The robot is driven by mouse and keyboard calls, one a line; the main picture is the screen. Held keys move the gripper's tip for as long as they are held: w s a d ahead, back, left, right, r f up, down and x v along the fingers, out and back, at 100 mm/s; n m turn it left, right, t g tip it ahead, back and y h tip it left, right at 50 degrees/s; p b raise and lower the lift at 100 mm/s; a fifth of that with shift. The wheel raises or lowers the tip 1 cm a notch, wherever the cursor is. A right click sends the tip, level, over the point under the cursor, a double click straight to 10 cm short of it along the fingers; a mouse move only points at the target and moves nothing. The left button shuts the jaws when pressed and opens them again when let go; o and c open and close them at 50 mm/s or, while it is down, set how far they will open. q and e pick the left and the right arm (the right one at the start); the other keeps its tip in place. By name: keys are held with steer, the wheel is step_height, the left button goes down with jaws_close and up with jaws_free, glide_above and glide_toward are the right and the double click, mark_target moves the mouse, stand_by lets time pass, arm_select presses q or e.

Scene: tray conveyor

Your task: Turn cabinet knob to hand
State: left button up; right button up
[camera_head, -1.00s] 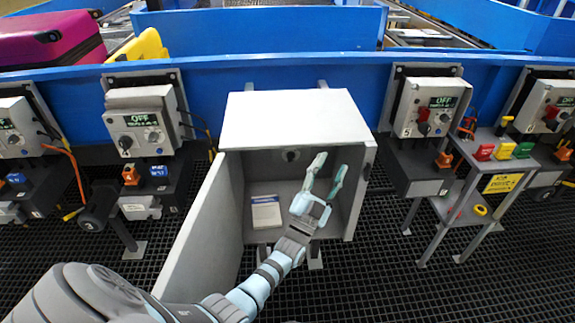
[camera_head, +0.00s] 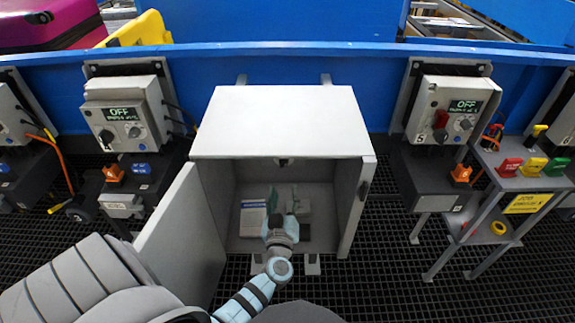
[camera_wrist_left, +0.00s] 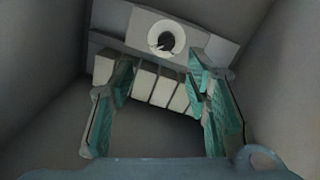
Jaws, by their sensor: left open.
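The white-grey cabinet (camera_head: 283,124) stands in the middle with its door (camera_head: 182,235) swung open to the left. In the left wrist view, the dark cabinet knob (camera_wrist_left: 161,43) sits on a round white dial at the top of a back panel. In the head view, only a dark bit of the knob (camera_head: 284,162) shows below the cabinet's top edge. My left gripper (camera_head: 285,194) is inside the cabinet, open and empty. In the left wrist view, its teal fingers (camera_wrist_left: 159,76) are spread below the knob, apart from it. My right gripper is out of view.
A row of pale blocks (camera_wrist_left: 160,84) lies below the dial. A white-and-blue booklet (camera_head: 253,219) is inside the cabinet at left. Cabinet walls stand close on both sides of the gripper. Control boxes (camera_head: 128,118) flank the cabinet, both displays reading OFF.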

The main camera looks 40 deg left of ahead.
mark_target(283, 166)
arm_select(q)
steer(key=b+x, duration=0.1)
steer(key=x, duration=0.2)
steer(key=b+x, duration=0.1)
steer(key=x, duration=0.3)
steer(key=a+b+x, duration=0.1)
steer(key=x, duration=0.3)
steer(key=shift+s+a+b, duration=0.1)
steer(key=shift+s+b, duration=0.1)
steer(key=shift+b, duration=0.15)
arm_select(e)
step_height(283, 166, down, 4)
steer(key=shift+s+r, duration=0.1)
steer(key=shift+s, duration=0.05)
arm_select(q)
jaws_close()
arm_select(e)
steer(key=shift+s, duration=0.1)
